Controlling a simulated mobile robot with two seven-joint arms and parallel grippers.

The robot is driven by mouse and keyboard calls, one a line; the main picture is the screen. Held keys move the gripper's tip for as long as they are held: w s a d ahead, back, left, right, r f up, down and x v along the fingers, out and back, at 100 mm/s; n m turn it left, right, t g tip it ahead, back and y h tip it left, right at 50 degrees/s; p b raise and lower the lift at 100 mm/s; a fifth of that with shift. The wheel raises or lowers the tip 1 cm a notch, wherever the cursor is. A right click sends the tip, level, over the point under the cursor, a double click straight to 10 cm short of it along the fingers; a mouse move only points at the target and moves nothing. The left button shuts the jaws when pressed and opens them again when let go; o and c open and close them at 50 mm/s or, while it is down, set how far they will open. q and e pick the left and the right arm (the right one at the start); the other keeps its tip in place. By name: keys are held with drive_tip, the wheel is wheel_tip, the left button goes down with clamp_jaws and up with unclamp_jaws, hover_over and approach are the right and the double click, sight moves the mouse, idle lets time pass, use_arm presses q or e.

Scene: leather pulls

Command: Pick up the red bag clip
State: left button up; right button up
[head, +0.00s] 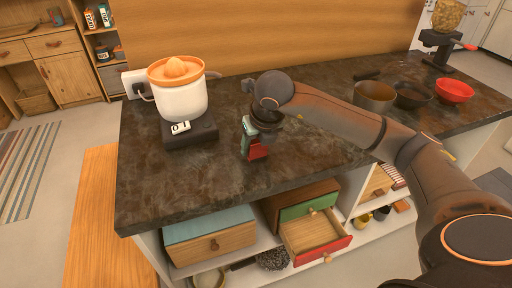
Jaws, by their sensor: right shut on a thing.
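The red bag clip (258,151) shows as a small red piece at the tips of my right gripper (254,141), over the middle of the dark stone counter (210,188). My right gripper points down and is shut on the clip. The fingers hide part of the clip. I cannot tell whether the clip touches the counter. My left gripper is not in view.
A white juicer with an orange top (181,98) stands on a dark scale (202,133) to the left. Two dark bowls and a red bowl (455,91) stand at the right. A drawer (314,237) is open below the counter's front edge. The counter's front left is clear.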

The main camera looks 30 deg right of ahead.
drive_tip(key=c, duration=0.7)
